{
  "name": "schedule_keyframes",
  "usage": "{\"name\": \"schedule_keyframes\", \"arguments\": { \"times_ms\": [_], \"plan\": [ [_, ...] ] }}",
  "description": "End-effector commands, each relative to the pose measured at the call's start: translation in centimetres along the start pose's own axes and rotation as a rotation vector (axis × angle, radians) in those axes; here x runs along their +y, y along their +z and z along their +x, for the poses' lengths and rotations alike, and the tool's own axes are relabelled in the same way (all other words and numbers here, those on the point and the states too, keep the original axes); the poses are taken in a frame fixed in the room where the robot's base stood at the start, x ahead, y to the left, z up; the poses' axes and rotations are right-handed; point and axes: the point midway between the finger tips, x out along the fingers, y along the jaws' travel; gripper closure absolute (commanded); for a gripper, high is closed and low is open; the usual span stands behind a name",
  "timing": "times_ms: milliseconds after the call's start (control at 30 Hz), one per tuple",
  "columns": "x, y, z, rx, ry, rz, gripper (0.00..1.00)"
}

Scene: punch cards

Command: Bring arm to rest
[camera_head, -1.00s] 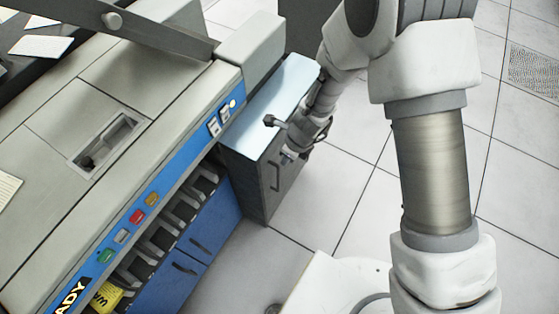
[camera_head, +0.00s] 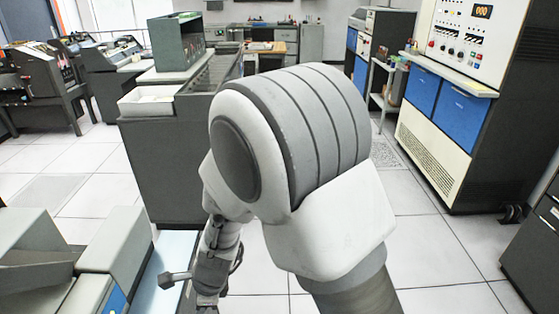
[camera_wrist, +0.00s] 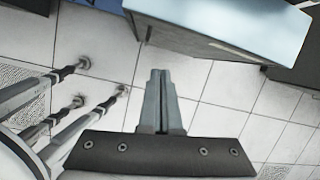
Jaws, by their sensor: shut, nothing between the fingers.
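My arm (camera_head: 290,140) fills the middle of the head view, white and grey, bent at a large rounded joint. Its forearm hangs down behind that joint toward the bottom edge, where my gripper is mostly cut off and its fingers cannot be made out. In the wrist view my gripper (camera_wrist: 158,74) shows its two grey fingers together, shut and empty, over white floor tiles. The fingers are apart from the cabinet with a pale blue top (camera_wrist: 255,22) at the upper right. That cabinet top (camera_head: 168,250) also shows beside my forearm in the head view.
A grey machine (camera_head: 115,245) is at the lower left. A long dark grey counter (camera_head: 165,185) stands behind my arm. A console with blue doors (camera_head: 440,100) stands at the right. Metal legs (camera_wrist: 60,115) are left of my gripper. Tiled floor right of my arm is clear.

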Motion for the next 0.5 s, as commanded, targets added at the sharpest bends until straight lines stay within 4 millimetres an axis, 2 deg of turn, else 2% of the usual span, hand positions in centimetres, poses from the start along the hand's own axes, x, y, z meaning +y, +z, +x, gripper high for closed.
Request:
{"name": "schedule_keyframes", "arguments": {
  "times_ms": [33, 233, 367, 500],
  "plan": [
    [-1.0, -0.3, -2.7, -0.016, -0.027, -0.057, 1.00],
    [-2.3, -2.6, -11.2, -0.027, -0.100, -0.329, 1.00],
    [-2.2, -4.6, -16.3, 0.001, -0.147, -0.505, 1.00],
    [-1.3, -7.1, -21.4, 0.059, -0.187, -0.687, 1.00]
  ]
}}
